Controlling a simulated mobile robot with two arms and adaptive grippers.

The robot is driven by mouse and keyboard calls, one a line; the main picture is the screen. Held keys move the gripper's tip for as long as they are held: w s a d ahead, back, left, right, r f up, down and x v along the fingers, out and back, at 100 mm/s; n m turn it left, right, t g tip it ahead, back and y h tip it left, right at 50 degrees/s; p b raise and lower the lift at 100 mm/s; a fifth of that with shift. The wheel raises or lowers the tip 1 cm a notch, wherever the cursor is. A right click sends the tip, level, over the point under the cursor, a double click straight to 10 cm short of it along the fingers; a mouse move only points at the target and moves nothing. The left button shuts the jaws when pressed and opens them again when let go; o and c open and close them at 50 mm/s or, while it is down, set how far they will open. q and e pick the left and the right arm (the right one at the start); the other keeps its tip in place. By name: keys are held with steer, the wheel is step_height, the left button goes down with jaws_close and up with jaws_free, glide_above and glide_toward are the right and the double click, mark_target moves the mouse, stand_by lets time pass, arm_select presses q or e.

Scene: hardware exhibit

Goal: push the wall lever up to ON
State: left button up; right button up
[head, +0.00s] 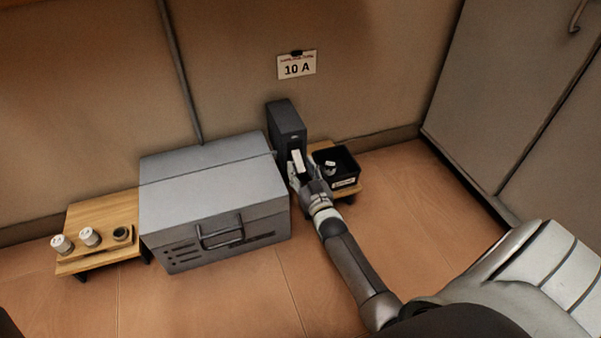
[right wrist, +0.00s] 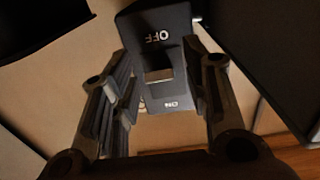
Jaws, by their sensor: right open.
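The dark wall switch box (head: 286,122) stands upright against the wall, right of a large grey case. In the right wrist view the switch box (right wrist: 160,20) appears upside down, with OFF near the top of the picture and ON lower down. The lever's pale end (right wrist: 158,75) shows between the two labels. My right gripper (head: 299,168) is at the front of the switch box. In the wrist view its open fingers (right wrist: 162,82) lie on either side of the lever; contact cannot be told. My left gripper is out of view.
The grey case (head: 215,185) stands close left of the switch. A black bin (head: 345,165) sits on a low wooden stand just right of it. A wooden stand (head: 100,212) with small jars is at far left. A 10 A sign (head: 297,66) hangs above.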

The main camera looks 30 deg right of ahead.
steer(key=shift+w+d, duration=0.1)
steer(key=shift+w, duration=0.4)
jaws_close()
